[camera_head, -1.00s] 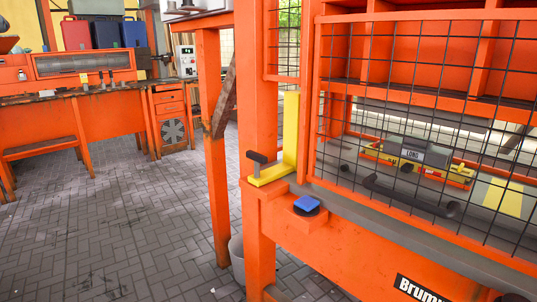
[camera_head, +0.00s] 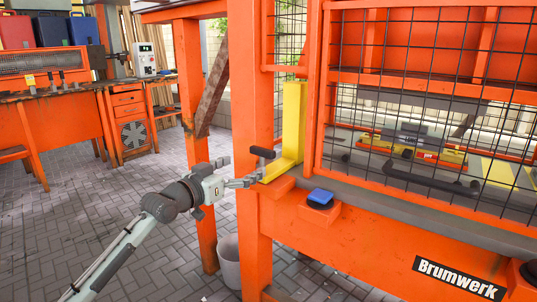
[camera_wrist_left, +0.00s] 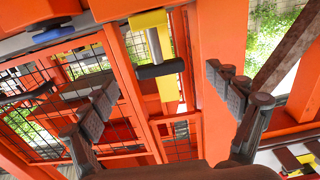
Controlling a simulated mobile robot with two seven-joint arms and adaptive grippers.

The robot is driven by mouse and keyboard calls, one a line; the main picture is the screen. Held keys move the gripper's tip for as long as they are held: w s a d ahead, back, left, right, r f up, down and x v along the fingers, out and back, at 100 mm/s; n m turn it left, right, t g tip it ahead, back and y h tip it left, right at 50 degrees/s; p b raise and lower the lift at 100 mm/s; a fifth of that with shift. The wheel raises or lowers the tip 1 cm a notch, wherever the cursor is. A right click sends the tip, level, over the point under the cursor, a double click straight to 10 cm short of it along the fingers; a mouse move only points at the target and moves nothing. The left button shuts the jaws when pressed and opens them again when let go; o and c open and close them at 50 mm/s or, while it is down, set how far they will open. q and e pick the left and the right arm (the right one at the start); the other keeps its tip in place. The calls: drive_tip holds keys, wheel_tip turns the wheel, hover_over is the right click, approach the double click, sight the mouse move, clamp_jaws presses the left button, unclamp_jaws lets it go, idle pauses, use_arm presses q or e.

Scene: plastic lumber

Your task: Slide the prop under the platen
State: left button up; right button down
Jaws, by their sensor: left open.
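A yellow L-shaped piece (camera_head: 293,125) with a dark T-handle (camera_head: 262,153) stands upright on the front left corner of the press; it looks like the prop. My left gripper (camera_head: 246,182) is open and empty, just left of and slightly below the handle. In the left wrist view, the handle's dark bar (camera_wrist_left: 160,70) shows beyond the open fingers (camera_wrist_left: 160,84), roughly between them, with no clear contact. A grey horizontal block (camera_head: 440,104) behind the mesh inside the press may be the platen; the mesh partly covers it. My right gripper is not in view.
An orange post (camera_head: 251,130) stands close behind my left gripper. A blue button (camera_head: 320,197) sits right of the yellow piece. The mesh guard (camera_head: 415,95) with its dark handle (camera_head: 425,180) covers the press front. A bin (camera_head: 229,262) stands below; paved floor is clear at left.

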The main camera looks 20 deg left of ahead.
sight(260, 153)
use_arm(q)
drive_tip(key=x, duration=0.2)
drive_tip(key=r+x, duration=0.1)
drive_tip(key=x, duration=0.4)
drive_tip(key=shift+s+d+r, duration=0.1)
drive_tip(key=shift+r, duration=0.2)
drive_tip(key=shift+w+d, duration=0.2)
drive_tip(key=shift+w, duration=0.4)
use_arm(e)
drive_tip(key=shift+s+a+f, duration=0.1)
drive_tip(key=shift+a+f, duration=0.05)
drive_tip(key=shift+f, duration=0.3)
